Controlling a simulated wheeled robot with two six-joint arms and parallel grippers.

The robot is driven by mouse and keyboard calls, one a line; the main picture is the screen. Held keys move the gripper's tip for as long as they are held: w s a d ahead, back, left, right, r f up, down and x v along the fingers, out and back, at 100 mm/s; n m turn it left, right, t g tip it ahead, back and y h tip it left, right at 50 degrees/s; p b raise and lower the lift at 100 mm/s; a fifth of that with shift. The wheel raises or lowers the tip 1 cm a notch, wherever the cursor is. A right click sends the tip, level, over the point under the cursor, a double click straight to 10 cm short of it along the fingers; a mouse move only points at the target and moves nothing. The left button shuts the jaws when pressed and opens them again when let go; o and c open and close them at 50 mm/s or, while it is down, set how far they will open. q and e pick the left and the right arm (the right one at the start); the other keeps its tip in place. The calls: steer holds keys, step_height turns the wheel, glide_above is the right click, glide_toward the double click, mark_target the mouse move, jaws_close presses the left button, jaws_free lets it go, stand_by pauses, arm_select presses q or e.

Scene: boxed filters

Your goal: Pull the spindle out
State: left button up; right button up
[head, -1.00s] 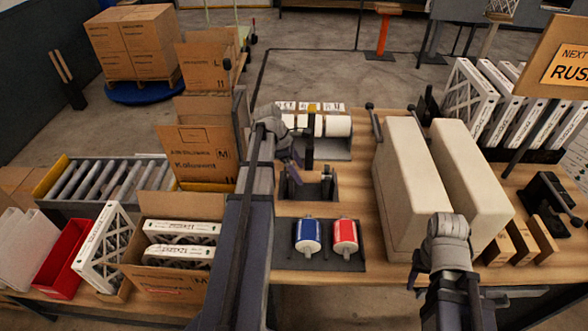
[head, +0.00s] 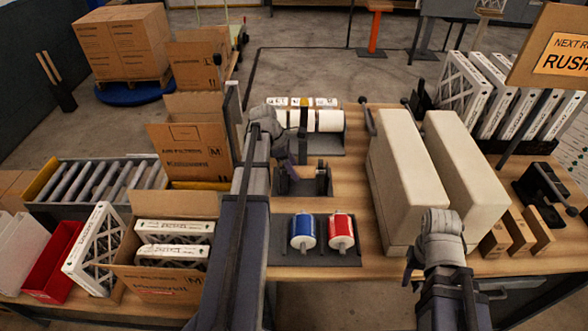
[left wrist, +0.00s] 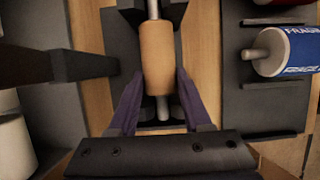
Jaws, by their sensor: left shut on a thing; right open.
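The spindle (left wrist: 162,108) is a metal rod with a bare tan core (left wrist: 157,60) around it; silver ends show beyond the core in the left wrist view. My left gripper (left wrist: 160,78) has its purple fingers on both sides of the core and is shut on the spindle with its core. In the head view my left gripper (head: 290,168) is down at the dark holder (head: 318,186), and the arm and gripper hide the spindle there. My right gripper (head: 410,268) is open and empty beside the near end of the cream blocks.
A blue roll (head: 303,231) and a red roll (head: 341,231) lie on a dark mat nearer me. Cream blocks (head: 408,190) stand to the right. An open carton (head: 160,280) of filters is at the left.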

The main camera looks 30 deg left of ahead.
arm_select(q)
jaws_close()
steer(key=shift+r, duration=0.2)
steer(key=shift+r+p, duration=3)
steer(key=shift+p, duration=0.25)
step_height(320, 180, up, 9)
steer(key=p, duration=0.9)
